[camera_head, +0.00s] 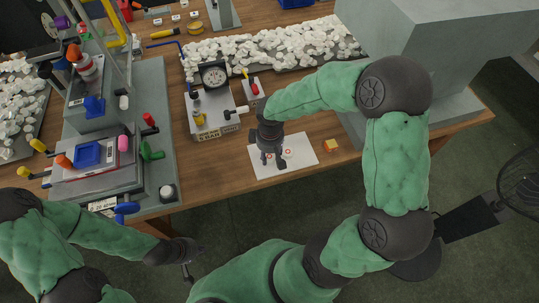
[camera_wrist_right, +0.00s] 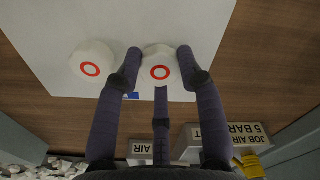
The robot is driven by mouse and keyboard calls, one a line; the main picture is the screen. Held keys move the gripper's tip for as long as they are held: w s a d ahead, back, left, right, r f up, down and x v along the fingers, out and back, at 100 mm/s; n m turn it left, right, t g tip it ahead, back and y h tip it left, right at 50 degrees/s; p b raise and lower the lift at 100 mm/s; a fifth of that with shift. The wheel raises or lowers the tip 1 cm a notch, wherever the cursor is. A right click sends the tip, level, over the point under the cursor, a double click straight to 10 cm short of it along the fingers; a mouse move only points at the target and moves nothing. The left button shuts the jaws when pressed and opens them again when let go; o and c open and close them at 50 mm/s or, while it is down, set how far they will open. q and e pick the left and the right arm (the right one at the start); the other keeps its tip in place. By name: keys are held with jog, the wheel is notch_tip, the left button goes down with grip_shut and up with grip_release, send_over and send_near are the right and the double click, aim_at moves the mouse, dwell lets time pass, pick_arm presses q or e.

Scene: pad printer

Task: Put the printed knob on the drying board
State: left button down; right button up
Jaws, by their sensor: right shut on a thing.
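The white drying board (camera_head: 302,160) lies near the front edge of the wooden table. It also shows in the right wrist view (camera_wrist_right: 70,20). My right gripper (camera_head: 273,160) points down over its left part. In the right wrist view, the right gripper (camera_wrist_right: 158,78) is shut on a white knob with a red printed ring (camera_wrist_right: 160,60). The knob is at the board's surface; I cannot tell whether it touches. A second ringed white knob (camera_wrist_right: 92,58) sits on the board beside it, also visible in the head view (camera_head: 288,153). My left gripper (camera_head: 187,262) is at lower left, its fingers unclear.
A grey air unit with a gauge (camera_head: 213,75) stands left of the board. The pad printer (camera_head: 100,160) is farther left. A heap of white knobs (camera_head: 270,45) lies behind. A small orange-yellow cube (camera_head: 331,146) is right of the board, near a large grey block (camera_head: 440,40).

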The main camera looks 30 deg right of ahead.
aim_at(270, 158)
jog(key=shift+r, duration=0.1)
jog(key=o, duration=0.5)
jog(key=shift+f, duration=0.2)
jog(key=shift+c, duration=0.2)
jog(key=o, duration=0.4)
jog(key=shift+r, duration=0.1)
jog(key=r+p, duration=0.4)
jog(key=r, duration=0.8)
jog(key=shift+s+r+p, duration=0.1)
jog(key=shift+s+p, duration=0.1)
jog(key=shift+p, duration=0.1)
